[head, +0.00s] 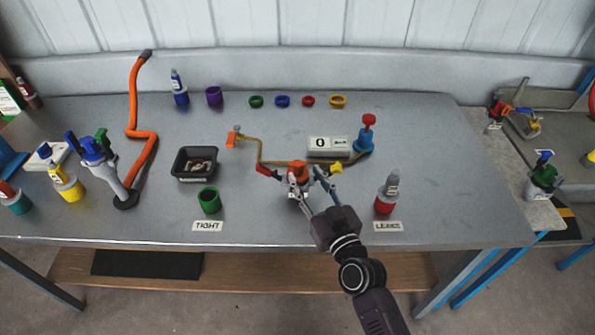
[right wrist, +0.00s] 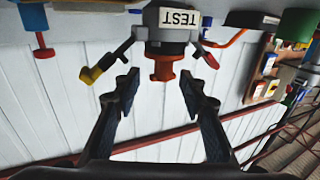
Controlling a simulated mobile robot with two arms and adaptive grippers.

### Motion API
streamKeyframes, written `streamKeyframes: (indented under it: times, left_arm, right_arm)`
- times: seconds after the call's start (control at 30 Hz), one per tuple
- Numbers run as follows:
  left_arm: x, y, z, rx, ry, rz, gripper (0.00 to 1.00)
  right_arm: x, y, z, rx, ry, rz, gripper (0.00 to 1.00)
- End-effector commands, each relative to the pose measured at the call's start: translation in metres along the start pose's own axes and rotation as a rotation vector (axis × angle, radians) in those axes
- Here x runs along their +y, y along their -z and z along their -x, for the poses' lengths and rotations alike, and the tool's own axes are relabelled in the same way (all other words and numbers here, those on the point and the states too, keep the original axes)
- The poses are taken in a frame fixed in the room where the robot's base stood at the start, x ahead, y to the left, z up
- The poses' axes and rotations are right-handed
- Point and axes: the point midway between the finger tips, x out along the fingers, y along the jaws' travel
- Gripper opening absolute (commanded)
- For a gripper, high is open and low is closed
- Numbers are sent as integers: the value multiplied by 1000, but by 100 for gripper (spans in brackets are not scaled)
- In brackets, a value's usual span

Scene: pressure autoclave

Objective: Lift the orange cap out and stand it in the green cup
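The orange cap (head: 298,170) sits upright in the top of a test fixture in the middle of the table. In the right wrist view the orange cap (right wrist: 163,68) shows upside down, on the body labelled TEST (right wrist: 178,18). My right gripper (head: 308,184) is at the fixture. In the right wrist view its fingers (right wrist: 160,84) are spread on either side of the cap with clear gaps, holding nothing. The green cup (head: 209,201) stands at the left, behind the TIGHT label; its mouth faces up and looks empty. My left gripper is not in view.
Red and yellow handles stick out from the fixture's sides. A display reading 0 (head: 328,146) stands behind it. A black tray (head: 195,163) stands behind the green cup. A red cup with a grey-topped bottle (head: 387,193) is at the right, by the LEAKS label (head: 387,226).

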Motion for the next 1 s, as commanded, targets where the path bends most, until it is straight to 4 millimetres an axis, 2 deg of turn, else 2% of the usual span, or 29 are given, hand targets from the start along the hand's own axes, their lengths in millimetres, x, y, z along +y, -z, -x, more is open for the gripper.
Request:
streamKeyframes:
  times: [0.1, 0.3, 0.5, 0.67, 1.0]
  left_arm:
    - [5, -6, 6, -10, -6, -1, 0]
    - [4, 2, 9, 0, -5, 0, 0]
    - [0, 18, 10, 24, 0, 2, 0]
    - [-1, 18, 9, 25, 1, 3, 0]
    - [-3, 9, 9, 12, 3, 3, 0]
  right_arm:
    - [-3, 1, -16, 1, 1, -1, 38]
    - [-5, -1, -40, 1, 1, -1, 38]
    - [-5, -2, -47, -1, 1, 0, 38]
    - [-5, -2, -47, 0, 0, -1, 37]
    - [-5, -2, -47, -1, 0, -1, 0]
